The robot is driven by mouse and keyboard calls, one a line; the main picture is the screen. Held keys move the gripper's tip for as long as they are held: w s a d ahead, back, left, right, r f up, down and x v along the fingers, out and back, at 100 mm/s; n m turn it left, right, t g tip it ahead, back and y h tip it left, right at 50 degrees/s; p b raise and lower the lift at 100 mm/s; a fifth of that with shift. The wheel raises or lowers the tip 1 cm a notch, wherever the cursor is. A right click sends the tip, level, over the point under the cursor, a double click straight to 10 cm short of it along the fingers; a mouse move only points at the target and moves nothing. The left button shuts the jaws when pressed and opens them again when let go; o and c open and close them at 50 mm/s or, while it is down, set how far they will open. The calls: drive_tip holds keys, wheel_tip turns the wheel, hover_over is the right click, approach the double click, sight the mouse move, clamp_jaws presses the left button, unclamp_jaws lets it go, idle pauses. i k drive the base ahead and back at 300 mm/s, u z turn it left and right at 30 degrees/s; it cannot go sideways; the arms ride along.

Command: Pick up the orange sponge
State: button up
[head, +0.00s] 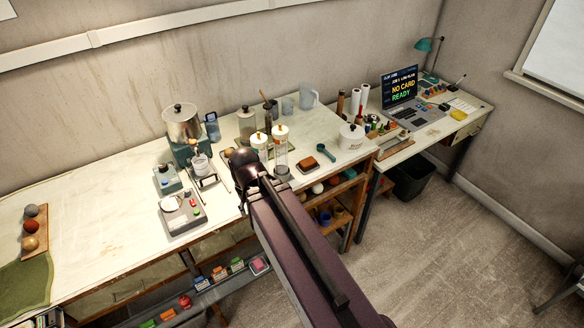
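A small orange-brown block (308,162), which looks like the orange sponge, lies on a small dark-edged tray on the long workbench, right of the clear cylinders. It is small in this view, so its texture cannot be told. My arm reaches up from the bottom of the picture, and its dark far joint is over the bench, left of the block and apart from it. My gripper's fingers do not show; the arm may hide them. Nothing is seen touching the block.
Two clear cylinders (280,152) stand between my arm and the block. A white lidded pot (351,137) and a teal scoop (326,152) are to its right. The bench's left middle is mostly clear.

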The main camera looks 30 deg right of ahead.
sight(308, 163)
drive_tip(key=u, duration=0.7)
drive_tip(key=k, duration=0.85)
drive_tip(key=z, duration=1.15)
drive_tip(key=i, duration=0.95)
drive_tip(key=u, duration=0.05)
